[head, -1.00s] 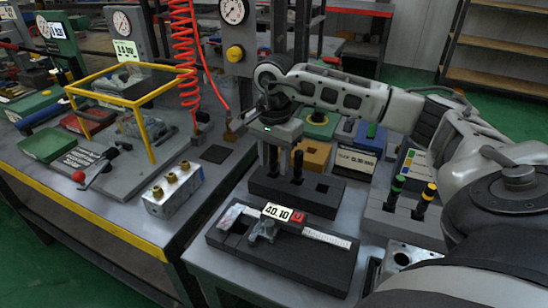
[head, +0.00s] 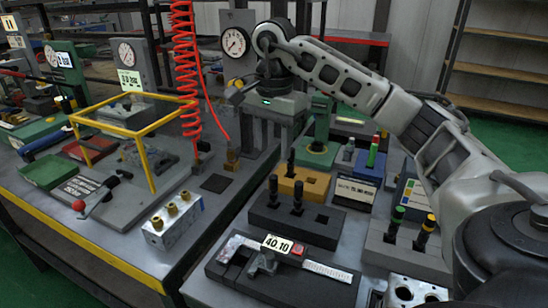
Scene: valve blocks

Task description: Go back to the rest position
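My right gripper (head: 274,138) is raised above the back of the bench, fingers pointing down. Its fingers look apart, with nothing seen between them. The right arm reaches in from the right edge. Below it is a dark block (head: 320,232) with two black pins standing in it, a left one (head: 273,190) and a right one (head: 298,198). A silver valve block (head: 172,222) with brass fittings sits on the left bench, well apart from the gripper. My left gripper is not in view.
A yellow frame (head: 150,129) and a red coiled hose (head: 185,75) stand on the left. A caliper (head: 262,262) lies in a dark tray in front. An orange block (head: 314,183) and a grey block with green and yellow pins (head: 372,243) stand nearby.

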